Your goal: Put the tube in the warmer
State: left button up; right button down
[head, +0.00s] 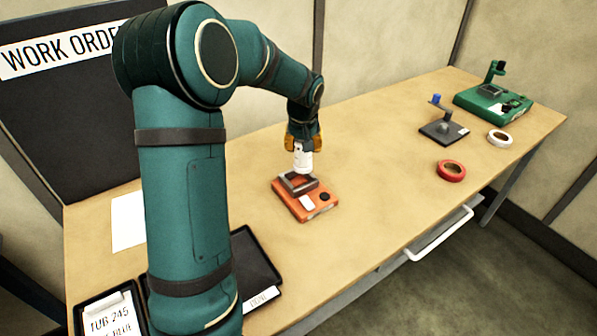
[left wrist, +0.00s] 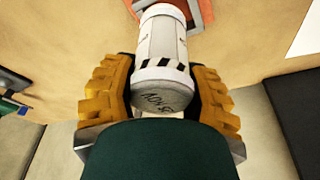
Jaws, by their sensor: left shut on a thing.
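A white tube (head: 302,159) is held upright in my left gripper (head: 303,146), over the orange warmer (head: 318,207) on the table. In the left wrist view the tube (left wrist: 162,45) sits between the two yellow-orange fingers (left wrist: 165,95); its near end has a black-striped band and dark writing. The warmer has a grey square holder (head: 297,183) on top. The tube's lower end is at or just above this holder; I cannot tell whether it touches or is inside. A corner of the warmer shows beyond the tube in the left wrist view (left wrist: 205,12). My right gripper is not in view.
A dark stand (head: 440,131), a green device (head: 490,103), a red tape roll (head: 451,171) and a white tape roll (head: 499,138) lie to the right. A black tray (head: 252,262) and a labelled tray (head: 112,317) are at the front left. The table's middle is clear.

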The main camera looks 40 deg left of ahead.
pick_arm(q)
jog(key=shift+w+a+r, duration=0.3)
jog(key=shift+a+r, duration=0.3)
jog(key=shift+a, duration=0.15)
jog(key=b, duration=0.2)
send_over(298, 183)
jog(key=shift+w+f, duration=0.1)
jog(key=shift+f, duration=4.65)
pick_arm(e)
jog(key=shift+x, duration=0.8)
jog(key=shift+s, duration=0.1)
pick_arm(q)
jog(key=shift+f, duration=0.2)
jog(key=o, duration=1.2)
jog(key=shift+o, duration=0.2)
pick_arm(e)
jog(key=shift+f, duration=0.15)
